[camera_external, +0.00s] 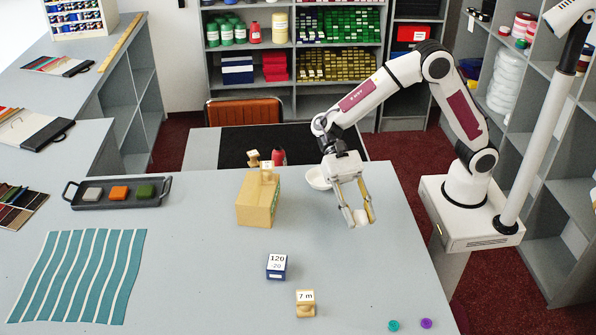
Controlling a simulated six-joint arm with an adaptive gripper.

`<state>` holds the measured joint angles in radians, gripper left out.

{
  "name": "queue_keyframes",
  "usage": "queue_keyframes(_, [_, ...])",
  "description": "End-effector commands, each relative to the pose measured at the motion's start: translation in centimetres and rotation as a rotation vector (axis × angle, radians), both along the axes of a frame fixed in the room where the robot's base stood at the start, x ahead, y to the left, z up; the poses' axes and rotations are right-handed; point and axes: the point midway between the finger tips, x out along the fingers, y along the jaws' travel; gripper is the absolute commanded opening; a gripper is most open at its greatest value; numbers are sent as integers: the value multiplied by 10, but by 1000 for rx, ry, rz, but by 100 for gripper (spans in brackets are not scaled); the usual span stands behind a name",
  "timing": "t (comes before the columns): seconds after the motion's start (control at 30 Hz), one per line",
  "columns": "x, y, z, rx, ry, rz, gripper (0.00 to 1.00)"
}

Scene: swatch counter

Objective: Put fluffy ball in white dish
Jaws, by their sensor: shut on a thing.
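A white ball (361,217), apparently the fluffy ball, is between the fingers of my gripper (361,220). My gripper points down over the right part of the grey counter and is shut on the ball. Whether the ball touches the counter or is just above it, I cannot tell. The white dish (317,179) stands on the counter behind and to the left of the ball, near the counter's back edge. My gripper hides part of the dish's right side.
A cardboard box (257,203) with a small wooden piece on top stands left of the dish. A blue block (276,267) and a wooden "7 m" block (305,304) stand in front. A dark tray (118,194) holds three colored pieces. The counter right of the blocks is mostly clear.

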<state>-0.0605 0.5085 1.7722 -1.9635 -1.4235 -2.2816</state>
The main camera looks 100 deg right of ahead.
Motion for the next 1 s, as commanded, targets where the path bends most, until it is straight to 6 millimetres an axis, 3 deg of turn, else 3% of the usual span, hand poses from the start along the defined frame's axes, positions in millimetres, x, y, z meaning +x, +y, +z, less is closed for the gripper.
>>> queue_keyframes(0.17, [15, -29, 2, 0, -4, -62, 21])
queue_keyframes(0.5, [43, -105, 7, 0, -8, -222, 21])
queue_keyframes(1.0, [59, -224, 12, -2, -8, -465, 21])
